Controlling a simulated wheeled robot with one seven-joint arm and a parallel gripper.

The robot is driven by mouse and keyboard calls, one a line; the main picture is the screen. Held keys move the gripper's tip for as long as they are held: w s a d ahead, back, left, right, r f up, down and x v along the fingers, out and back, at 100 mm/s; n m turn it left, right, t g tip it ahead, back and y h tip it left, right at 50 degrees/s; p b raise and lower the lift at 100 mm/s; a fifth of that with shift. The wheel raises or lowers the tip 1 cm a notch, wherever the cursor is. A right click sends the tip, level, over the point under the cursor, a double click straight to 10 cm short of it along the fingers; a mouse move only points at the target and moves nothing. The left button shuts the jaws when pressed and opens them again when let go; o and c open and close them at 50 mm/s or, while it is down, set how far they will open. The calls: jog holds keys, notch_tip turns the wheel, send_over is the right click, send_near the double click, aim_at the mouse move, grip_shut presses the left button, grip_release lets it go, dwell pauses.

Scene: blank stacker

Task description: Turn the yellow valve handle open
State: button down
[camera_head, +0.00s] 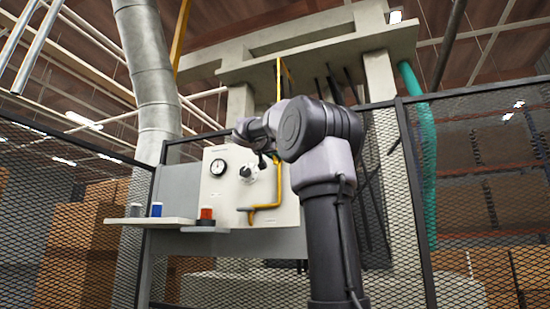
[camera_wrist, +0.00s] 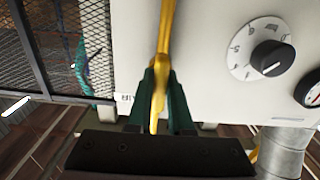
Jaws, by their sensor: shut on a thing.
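The yellow valve handle (camera_head: 265,206) is a bent yellow bar on the front of a pale panel (camera_head: 220,203). Its lower end bends left, and its upper part runs up behind my arm in the head view. In the wrist view the yellow handle (camera_wrist: 167,30) comes down from the top edge between the green fingers of my gripper (camera_wrist: 160,80). The fingers are shut on it, one on each side. In the head view my arm hides most of the grip.
A dial knob (camera_wrist: 271,58) with a numbered scale and a round gauge (camera_head: 218,168) sit on the panel beside the handle. A small shelf (camera_head: 150,221) with a blue can (camera_head: 156,210), and a red can (camera_head: 206,214), stand left of it. Mesh fencing (camera_head: 80,190) flanks the panel.

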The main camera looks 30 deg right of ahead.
jog(key=shift+f, duration=0.1)
dwell(0.3)
jog(key=c, duration=0.8)
grip_release()
jog(key=v, duration=1.1)
